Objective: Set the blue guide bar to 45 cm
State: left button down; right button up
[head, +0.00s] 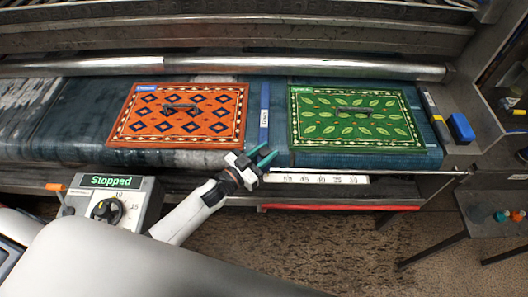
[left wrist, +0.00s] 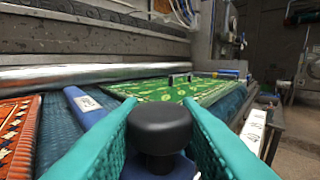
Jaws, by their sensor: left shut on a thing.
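The blue guide bar (head: 264,117) lies across the blue bed between two rugs, with a white label on it. It also shows in the left wrist view (left wrist: 83,100). A white scale strip (head: 320,179) along the front edge reads about 50 to 30 from left to right. The bar stands left of the 50 mark; its exact reading is hidden by my gripper. My left gripper (head: 265,155) is at the bar's near end. Its teal fingers are closed around a black knob (left wrist: 160,125) with a blue part below it. My right gripper is not in view.
An orange rug (head: 180,116) lies left of the bar and a green rug (head: 353,118) right of it. A control box (head: 112,200) reading "Stopped" stands at the left front. A red strip (head: 340,208) runs below the scale. A blue block (head: 461,128) sits at the right.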

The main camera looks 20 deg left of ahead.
pick_arm(q)
jog(key=w+d, duration=0.1)
jog(key=d, duration=0.2)
jog(key=w+d+b, duration=0.1)
jog(key=d, duration=0.3)
jog(key=w+d, duration=0.1)
jog(key=d, duration=0.3)
jog(key=shift+a, duration=0.2)
jog(key=c, duration=1.3)
grip_release()
jog(key=shift+o, duration=1.1)
jog(key=shift+a, duration=0.1)
jog(key=b+v, duration=0.2)
jog(key=v, duration=1)
